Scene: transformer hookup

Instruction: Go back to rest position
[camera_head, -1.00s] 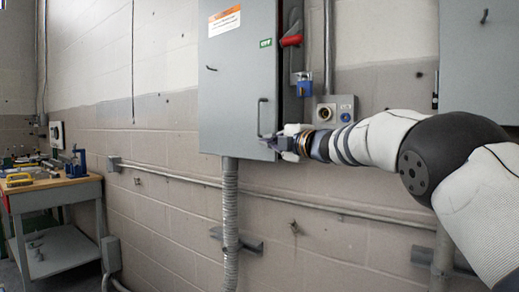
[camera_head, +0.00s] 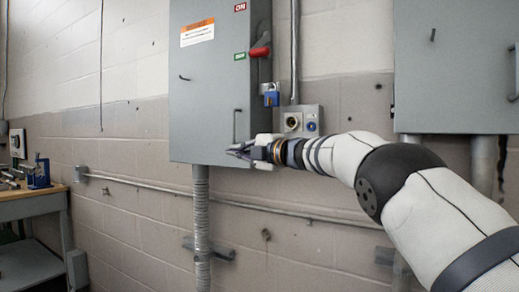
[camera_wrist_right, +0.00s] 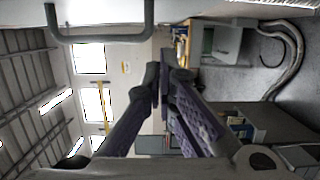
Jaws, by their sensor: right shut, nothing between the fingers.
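My right gripper (camera_head: 240,152) is in front of the lower right part of a grey electrical cabinet (camera_head: 205,105), just below the cabinet's door handle (camera_head: 236,126). In the right wrist view my right gripper (camera_wrist_right: 160,85) has its fingertips together with nothing between them. The handle (camera_wrist_right: 100,36) shows there at the upper left, apart from the fingers. My left gripper is not in either view.
A red lever (camera_head: 259,52) and a blue padlock (camera_head: 271,96) are on the cabinet's right side. A socket box (camera_head: 301,121) is on the wall behind my right arm. A second cabinet (camera_head: 455,70) hangs at right. A workbench (camera_head: 35,203) stands at left.

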